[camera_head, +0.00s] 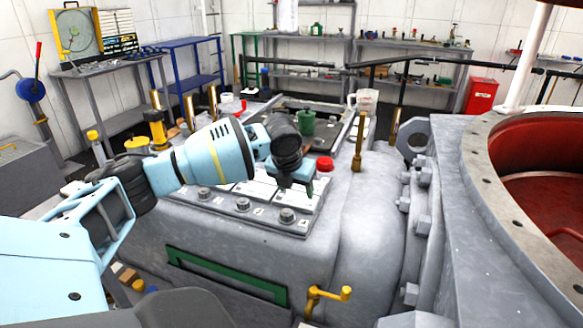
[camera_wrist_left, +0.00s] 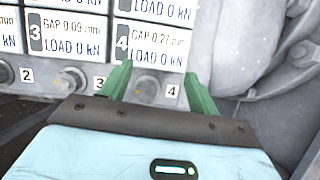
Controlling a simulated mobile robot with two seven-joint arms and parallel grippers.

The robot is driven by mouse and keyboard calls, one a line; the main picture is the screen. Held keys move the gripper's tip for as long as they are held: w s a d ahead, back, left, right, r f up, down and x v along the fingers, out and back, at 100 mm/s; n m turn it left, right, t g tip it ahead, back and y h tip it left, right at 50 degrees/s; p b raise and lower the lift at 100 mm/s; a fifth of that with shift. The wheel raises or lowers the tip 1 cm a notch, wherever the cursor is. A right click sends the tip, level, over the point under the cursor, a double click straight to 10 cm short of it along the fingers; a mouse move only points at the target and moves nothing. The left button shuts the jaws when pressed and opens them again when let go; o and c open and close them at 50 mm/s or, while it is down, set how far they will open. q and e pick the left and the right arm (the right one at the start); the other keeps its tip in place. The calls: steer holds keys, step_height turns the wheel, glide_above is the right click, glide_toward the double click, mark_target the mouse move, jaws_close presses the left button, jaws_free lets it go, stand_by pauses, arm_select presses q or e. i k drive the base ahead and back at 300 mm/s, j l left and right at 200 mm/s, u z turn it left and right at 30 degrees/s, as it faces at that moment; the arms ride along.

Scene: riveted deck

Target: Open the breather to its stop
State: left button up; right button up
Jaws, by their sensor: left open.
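No part in view is labelled as the breather, and I cannot tell for sure which one it is. A red cap (camera_head: 325,163) stands on the grey housing just right of my left gripper (camera_head: 295,186). A yellow crank handle (camera_head: 326,296) sits low on the front of the housing. My left gripper is open and empty, pointing down over the numbered panel. In the left wrist view its two green fingers (camera_wrist_left: 156,76) stand apart, with the bolt marked 4 (camera_wrist_left: 147,88) showing between them. The red cap and crank are outside that view. My right gripper is not in view.
Several bolts line the panel's front edge, such as one (camera_head: 287,215). A brass post (camera_head: 358,142) rises right of the red cap. A green cup (camera_head: 306,123) stands behind. A large red-lined round opening (camera_head: 540,205) is at right. Benches stand along the back wall.

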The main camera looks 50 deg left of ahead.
mark_target(324, 163)
steer(key=i+j, duration=0.15)
steer(key=j, duration=0.2)
steer(key=i+j, duration=0.15)
steer(key=j, duration=0.2)
steer(key=i+j, duration=0.1)
steer(key=j, duration=0.2)
steer(key=i+j+z, duration=0.1)
steer(key=j, duration=0.25)
steer(key=i, duration=0.05)
